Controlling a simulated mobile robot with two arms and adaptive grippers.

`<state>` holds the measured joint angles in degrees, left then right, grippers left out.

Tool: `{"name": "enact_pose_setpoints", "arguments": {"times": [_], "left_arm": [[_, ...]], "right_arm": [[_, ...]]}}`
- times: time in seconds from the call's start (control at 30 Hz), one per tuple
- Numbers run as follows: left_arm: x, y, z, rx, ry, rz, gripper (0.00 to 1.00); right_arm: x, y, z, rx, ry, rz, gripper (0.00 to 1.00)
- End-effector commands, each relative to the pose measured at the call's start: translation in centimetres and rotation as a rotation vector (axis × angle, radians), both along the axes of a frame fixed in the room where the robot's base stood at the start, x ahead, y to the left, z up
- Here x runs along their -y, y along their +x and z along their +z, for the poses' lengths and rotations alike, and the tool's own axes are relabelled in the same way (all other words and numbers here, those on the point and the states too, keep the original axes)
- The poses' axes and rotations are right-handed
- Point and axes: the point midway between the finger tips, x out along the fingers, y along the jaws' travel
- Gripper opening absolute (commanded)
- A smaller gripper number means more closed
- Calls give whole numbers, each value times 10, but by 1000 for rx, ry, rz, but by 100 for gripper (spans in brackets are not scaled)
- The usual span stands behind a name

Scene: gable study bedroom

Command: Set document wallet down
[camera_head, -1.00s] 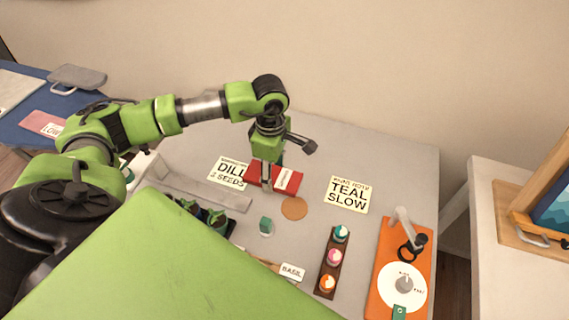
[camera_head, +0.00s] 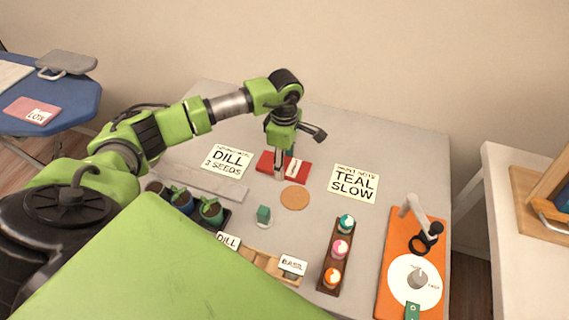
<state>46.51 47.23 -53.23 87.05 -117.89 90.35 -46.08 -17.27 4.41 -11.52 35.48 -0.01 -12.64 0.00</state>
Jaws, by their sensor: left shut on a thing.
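The document wallet appears to be a flat red case (camera_head: 269,161) with a white label, near the middle of the grey table. My left gripper (camera_head: 282,170) reaches down from above and is shut on it, partly covering it. The wallet is at or just above the table top between two cards; I cannot tell whether it touches. My right gripper is not in view.
A DILL card (camera_head: 228,162) lies to the left and a TEAL SLOW card (camera_head: 354,183) to the right. A round brown coaster (camera_head: 295,197) lies just in front. Potted plants (camera_head: 211,211), a rack of coloured pots (camera_head: 340,249) and an orange board (camera_head: 398,250) stand nearer.

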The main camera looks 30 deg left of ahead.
Motion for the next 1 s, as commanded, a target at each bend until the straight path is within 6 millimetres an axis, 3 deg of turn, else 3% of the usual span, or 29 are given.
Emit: {"name": "enact_pose_setpoints", "arguments": {"times": [0.27,0.3,0.33,0.77,0.87,1.0], "left_arm": [[0,0,-4,1,0,0,25],[0,0,-2,1,0,0,60],[0,0,-2,1,0,0,66],[0,0,4,0,0,0,66],[0,2,15,6,0,-2,66],[-1,2,44,8,1,0,66]], "right_arm": [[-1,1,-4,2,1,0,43],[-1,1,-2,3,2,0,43],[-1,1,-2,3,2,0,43],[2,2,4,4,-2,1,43],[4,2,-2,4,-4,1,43],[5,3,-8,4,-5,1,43]]}}
